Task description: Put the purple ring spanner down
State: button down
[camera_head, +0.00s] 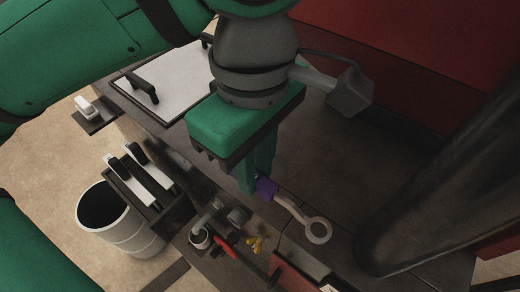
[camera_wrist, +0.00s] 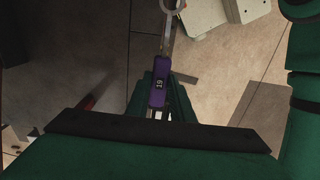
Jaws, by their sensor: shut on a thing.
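The purple ring spanner (camera_head: 267,188) has a purple grip and a pale metal shank with a ring end pointing to the lower right in the head view. In the wrist view its purple grip (camera_wrist: 158,72), marked 19, points up the picture. My gripper (camera_head: 257,180) points down and is shut on the purple grip, and its green fingers also show in the wrist view (camera_wrist: 163,98). Part of the grip is hidden behind the fingers. The spanner shows over the dark bench top (camera_head: 360,165); I cannot tell whether it touches it.
A white panel (camera_head: 185,75) with a black handle lies at the back left. A white bin (camera_head: 120,232) stands on the floor at left. A red-handled tool (camera_head: 227,247) and small yellow pieces (camera_head: 256,244) lie near the front. A thick dark column (camera_head: 440,150) stands at right.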

jog(key=w+f, duration=0.2)
jog(key=w, duration=0.1)
jog(key=w+f, duration=0.2)
jog(key=w, duration=0.1)
jog(key=w+a+f, duration=0.1)
jog(key=w+f, duration=0.2)
jog(key=w, duration=0.1)
jog(key=shift+w+f, duration=0.6)
jog(key=shift+f, duration=0.1)
jog(key=shift+w+f, duration=0.15)
jog(key=shift+f, duration=0.8)
jog(key=shift+w+f, duration=0.1)
jog(key=shift+f, duration=0.8)
jog(key=c, duration=1.6)
grip_release()
jog(key=shift+o, duration=0.2)
jog(key=shift+r, duration=0.1)
notch_tip(320, 180, up, 12)
